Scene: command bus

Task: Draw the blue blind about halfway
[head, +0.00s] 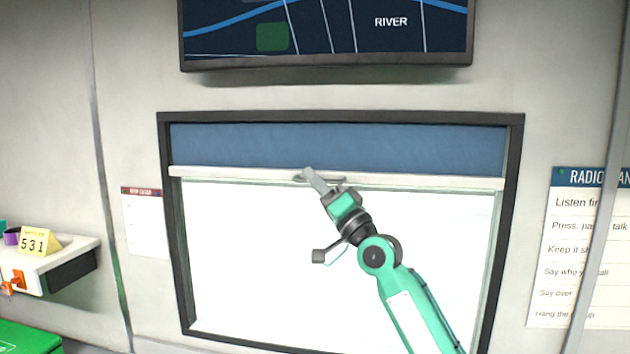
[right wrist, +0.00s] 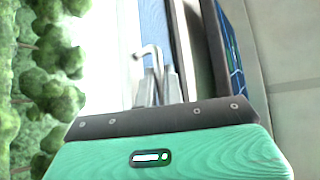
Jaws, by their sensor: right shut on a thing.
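The blue blind (head: 340,145) covers only the top part of the black-framed window in the head view. Its pale bottom bar (head: 430,180) runs across the window, with a small handle (head: 325,179) at its middle. My right gripper (head: 308,174) reaches up to the bar and is shut on the handle. In the right wrist view the fingers (right wrist: 158,88) meet around the bent metal handle (right wrist: 150,52), and the blue blind (right wrist: 154,22) shows beside it. My left gripper is not in view.
The window (head: 250,260) below the bar is bright and uncovered. A map screen (head: 330,30) hangs above it. A small shelf (head: 75,246) with a yellow 531 card juts out at the left. A radio notice (head: 575,250) is on the right wall.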

